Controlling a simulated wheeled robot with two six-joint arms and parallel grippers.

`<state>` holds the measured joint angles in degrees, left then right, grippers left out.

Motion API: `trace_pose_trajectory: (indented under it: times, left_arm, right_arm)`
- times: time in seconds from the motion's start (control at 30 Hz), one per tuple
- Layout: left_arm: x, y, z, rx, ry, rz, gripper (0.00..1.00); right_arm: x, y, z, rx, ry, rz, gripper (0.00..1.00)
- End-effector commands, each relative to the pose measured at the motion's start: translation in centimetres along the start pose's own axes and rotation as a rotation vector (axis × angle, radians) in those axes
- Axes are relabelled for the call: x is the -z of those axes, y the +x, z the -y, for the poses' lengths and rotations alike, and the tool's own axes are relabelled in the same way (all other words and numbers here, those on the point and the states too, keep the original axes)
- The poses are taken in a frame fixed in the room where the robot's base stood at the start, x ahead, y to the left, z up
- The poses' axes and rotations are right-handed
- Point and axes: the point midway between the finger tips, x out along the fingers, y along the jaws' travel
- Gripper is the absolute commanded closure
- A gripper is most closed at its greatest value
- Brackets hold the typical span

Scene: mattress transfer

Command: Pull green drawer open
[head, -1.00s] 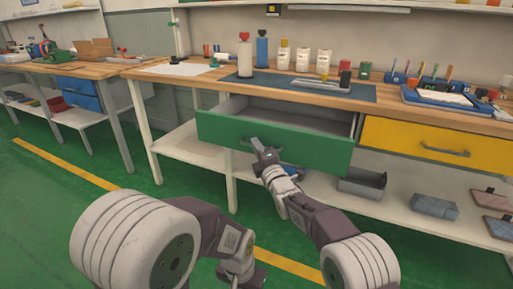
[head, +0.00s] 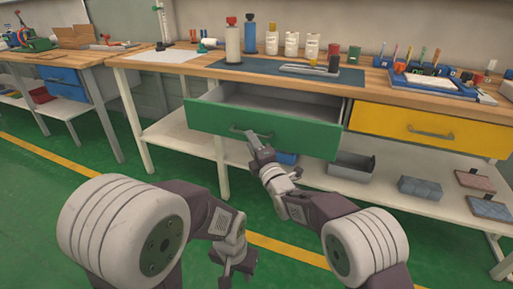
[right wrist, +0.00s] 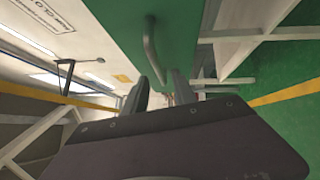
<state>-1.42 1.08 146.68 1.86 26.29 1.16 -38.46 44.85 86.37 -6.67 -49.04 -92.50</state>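The green drawer (head: 262,132) is pulled out under the workbench top, and its grey interior shows. Its grey bar handle (head: 236,130) is on the front panel. My right gripper (head: 256,143) is at the handle. In the right wrist view the two fingers of the right gripper (right wrist: 158,88) are apart, and the handle (right wrist: 152,45) runs down to the gap between their tips. Whether they touch it I cannot tell. My left gripper (head: 236,277) hangs low over the floor, away from the drawer, with its fingers apart and empty.
A closed yellow drawer (head: 430,128) is to the right. Bottles (head: 233,42) and tools stand on the workbench top (head: 175,62). The lower shelf (head: 195,140) holds grey bins (head: 350,165). Green floor lies in front of the bench.

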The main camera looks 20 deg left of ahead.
Motion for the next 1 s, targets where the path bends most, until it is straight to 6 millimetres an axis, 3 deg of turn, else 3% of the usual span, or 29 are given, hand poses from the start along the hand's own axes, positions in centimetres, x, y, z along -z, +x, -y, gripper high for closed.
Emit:
trace_pose_trajectory:
  times: [0.13,0.2,0.3,0.8,0.87,0.93,1.0]
  left_arm:
    - [0.1,-0.8,0.0,0.000,0.000,0.000,0.64]
    - [-0.1,1.0,0.0,0.000,0.000,0.000,0.64]
    - [-0.2,1.4,0.0,0.000,0.000,0.001,0.64]
    - [-0.1,1.2,0.0,0.000,0.000,0.000,0.64]
    - [-0.1,1.1,0.0,0.000,0.000,0.000,0.64]
    - [-0.1,0.7,0.0,0.000,0.000,0.000,0.64]
    - [0.0,0.2,0.0,0.000,0.000,0.000,0.64]
  right_arm:
    - [-0.1,-2.3,-0.1,0.002,0.001,0.001,0.68]
    - [0.0,-3.3,0.5,-0.002,0.000,0.001,0.68]
    - [0.0,-4.0,0.3,0.000,0.000,0.001,0.68]
    - [-0.3,-4.4,0.2,0.010,0.009,0.005,0.68]
    - [-1.6,-4.9,0.8,0.057,0.055,0.028,0.68]
    - [-4.6,-6.7,2.7,0.171,0.177,0.091,0.68]
    - [-8.5,-10.2,5.5,0.325,0.367,0.207,0.68]
